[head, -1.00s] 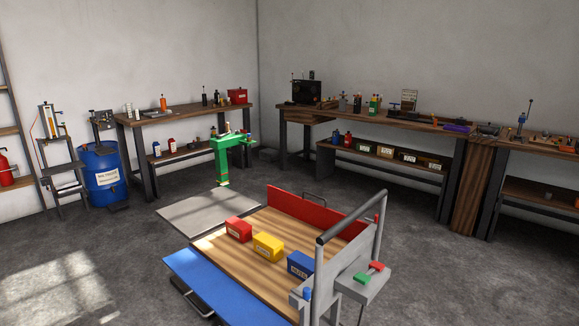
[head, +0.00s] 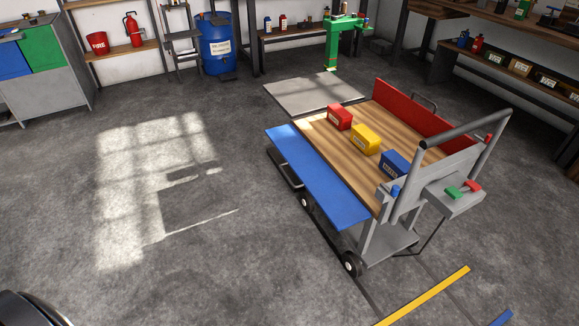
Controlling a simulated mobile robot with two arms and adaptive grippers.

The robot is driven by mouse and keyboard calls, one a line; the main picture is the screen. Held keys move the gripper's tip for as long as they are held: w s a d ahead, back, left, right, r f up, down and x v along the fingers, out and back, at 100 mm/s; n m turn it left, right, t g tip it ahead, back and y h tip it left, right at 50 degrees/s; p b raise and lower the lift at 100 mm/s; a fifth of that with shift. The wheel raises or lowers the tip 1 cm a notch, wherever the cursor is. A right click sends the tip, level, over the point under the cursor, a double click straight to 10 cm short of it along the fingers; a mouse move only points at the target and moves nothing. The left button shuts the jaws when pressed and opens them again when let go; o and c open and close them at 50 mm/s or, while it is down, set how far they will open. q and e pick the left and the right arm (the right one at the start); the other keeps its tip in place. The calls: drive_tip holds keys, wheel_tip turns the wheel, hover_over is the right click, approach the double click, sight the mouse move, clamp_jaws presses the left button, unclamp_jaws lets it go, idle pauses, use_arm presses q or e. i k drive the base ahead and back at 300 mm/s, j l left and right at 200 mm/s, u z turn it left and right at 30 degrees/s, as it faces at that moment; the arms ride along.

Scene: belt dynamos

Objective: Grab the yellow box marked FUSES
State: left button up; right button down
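The yellow box (head: 365,139) stands on the wooden top of a cart (head: 317,139) in the right half of the head view. It is the middle one of three boxes in a row. A red box (head: 340,117) is on its far left side and a blue box (head: 395,163) on its near right side. The lettering on the yellow box is too small to read. Neither of my grippers shows in the head view.
The cart has a lowered blue flap (head: 315,177) on its left side, a raised red panel (head: 425,110) on its far side and a grey handle frame (head: 465,135) at its right end. A grey plate (head: 312,94) lies beyond it. Open floor (head: 235,170) lies to the left.

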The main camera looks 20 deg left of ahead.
sight(367, 141)
drive_tip(key=i+j+z, duration=0.1)
drive_tip(key=j, duration=0.3)
drive_tip(key=i+j+z, duration=0.1)
drive_tip(key=j, duration=0.25)
drive_tip(key=i+j+z, duration=0.1)
drive_tip(key=j, duration=0.35)
drive_tip(key=i+j+z, duration=0.1)
drive_tip(key=j, duration=0.3)
drive_tip(key=i, duration=0.1)
